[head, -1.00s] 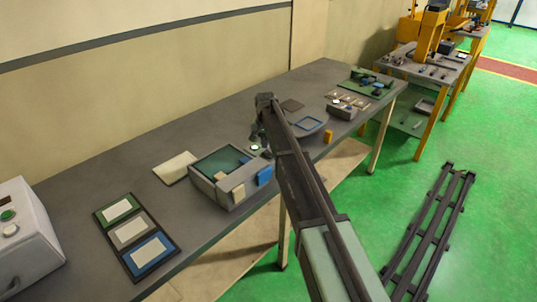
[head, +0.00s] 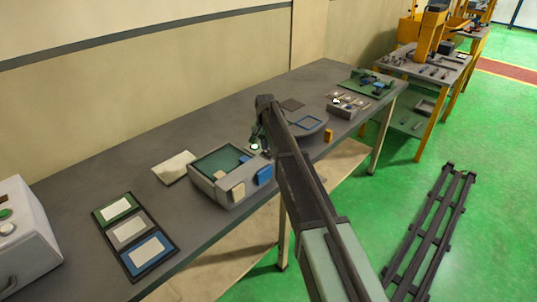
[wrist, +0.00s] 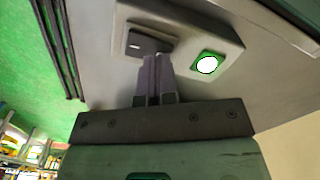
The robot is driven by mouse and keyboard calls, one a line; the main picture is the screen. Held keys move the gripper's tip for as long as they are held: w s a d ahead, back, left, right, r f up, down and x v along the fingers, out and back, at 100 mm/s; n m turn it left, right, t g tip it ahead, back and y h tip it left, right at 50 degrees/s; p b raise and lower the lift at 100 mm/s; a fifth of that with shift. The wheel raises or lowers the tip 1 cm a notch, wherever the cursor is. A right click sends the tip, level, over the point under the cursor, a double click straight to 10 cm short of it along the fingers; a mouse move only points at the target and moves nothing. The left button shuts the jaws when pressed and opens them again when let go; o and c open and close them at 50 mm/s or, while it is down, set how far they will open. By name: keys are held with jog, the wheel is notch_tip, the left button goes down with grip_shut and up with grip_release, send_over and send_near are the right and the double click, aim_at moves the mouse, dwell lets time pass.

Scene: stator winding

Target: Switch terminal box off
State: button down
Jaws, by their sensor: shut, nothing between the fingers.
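The terminal box (wrist: 180,20) is a pale grey box in the wrist view. A dark rocker switch (wrist: 148,42) sits on its face beside a green-framed lamp (wrist: 207,64) with a bright white centre. My gripper (wrist: 157,58) is shut and empty, its fingertips at the lower edge of the switch. I cannot tell whether they touch it. In the head view my gripper (head: 257,136) hangs low over the bench, and the lit green lamp (head: 254,147) shows beside it. The rest of the box is mostly hidden there by my arm and a tray.
A grey open tray (head: 207,186) with cream and blue pads stands in front of my gripper. A cream pad (head: 174,167) and a three-panel board (head: 128,232) lie to the left. A grey box (head: 342,110) stands farther right.

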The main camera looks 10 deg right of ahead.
jog(key=shift+f+b, duration=0.6)
jog(key=shift+f, duration=0.05)
notch_tip(320, 180, up, 7)
jog(key=p, duration=0.7)
jog(key=shift+r, duration=0.15)
jog(key=shift+s+n, duration=0.1)
jog(key=shift+n, duration=0.2)
jog(key=s+n, duration=0.4)
jog(key=s, duration=3.5)
